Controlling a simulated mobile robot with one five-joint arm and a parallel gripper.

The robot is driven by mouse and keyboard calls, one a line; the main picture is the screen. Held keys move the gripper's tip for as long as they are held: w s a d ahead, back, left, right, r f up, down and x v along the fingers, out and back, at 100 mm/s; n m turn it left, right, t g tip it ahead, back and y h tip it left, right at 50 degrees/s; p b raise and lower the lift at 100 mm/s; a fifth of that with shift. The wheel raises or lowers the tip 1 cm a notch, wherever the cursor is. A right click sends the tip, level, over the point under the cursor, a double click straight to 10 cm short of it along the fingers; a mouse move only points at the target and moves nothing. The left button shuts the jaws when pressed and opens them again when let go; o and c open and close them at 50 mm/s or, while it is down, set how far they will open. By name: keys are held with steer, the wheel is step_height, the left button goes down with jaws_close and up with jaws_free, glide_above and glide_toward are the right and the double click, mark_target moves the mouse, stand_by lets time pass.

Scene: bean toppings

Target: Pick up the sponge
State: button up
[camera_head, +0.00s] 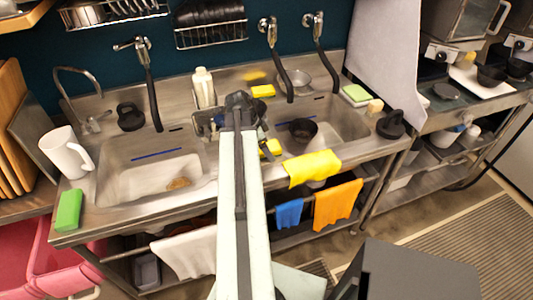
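Several sponge-like blocks lie around the steel double sink. A green block (69,210) lies at the front left corner of the counter. A yellow block (263,91) lies behind the sinks near the middle. Another yellow piece (272,147) shows just right of my arm, partly hidden. A green-topped block (356,93) lies at the back right. A brown lump (179,183) lies in the left basin. My arm reaches forward between the basins. My gripper (240,99) is a dark shape at its far end, over the middle of the sink; its fingers are not clear.
A white mug (67,152) stands on the left and a white bottle (204,88) at the back. Tall faucets (149,84) rise behind the basins. A dark bowl (302,130) sits in the right basin. A yellow cloth (313,167) drapes over the front edge.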

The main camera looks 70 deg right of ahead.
steer(key=shift+f, duration=0.1)
steer(key=c, duration=1.4)
step_height(320, 180, up, 10)
steer(key=p, duration=1)
